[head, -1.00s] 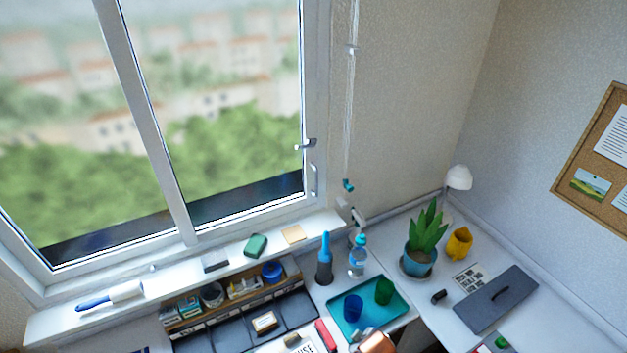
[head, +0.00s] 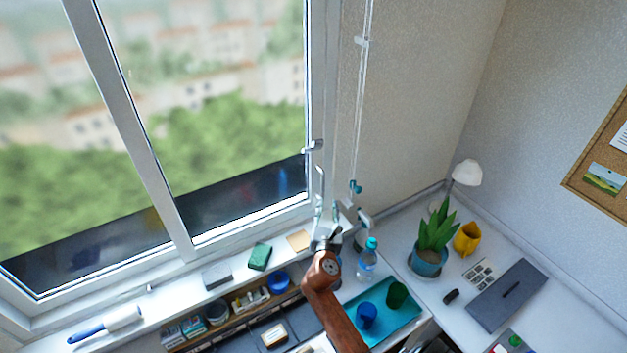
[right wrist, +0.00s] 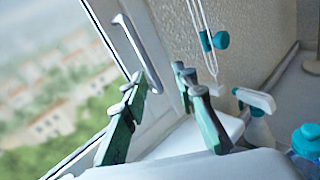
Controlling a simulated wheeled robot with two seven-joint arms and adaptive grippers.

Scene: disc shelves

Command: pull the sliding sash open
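The sliding sash (head: 145,150) is a white-framed window pane at the left of the head view, with trees and buildings behind the glass. Its pale upright pull handle (head: 320,184) is on the right side of the frame. In the right wrist view the handle (right wrist: 139,52) stands just beyond the fingertips, roughly in line with the gap. My right gripper (head: 327,210) is below the handle, over the sill's right end. In the right wrist view its green fingers (right wrist: 160,82) are spread with nothing between them. Contact with the handle does not show. My left gripper is not in view.
A blind cord with a teal toggle (head: 355,187) hangs right of the handle. A spray bottle (right wrist: 255,105) and a blue-capped bottle (head: 367,258) stand close to the right gripper. The sill holds a green block (head: 260,256) and a brush (head: 105,325). A potted plant (head: 435,240) stands farther right.

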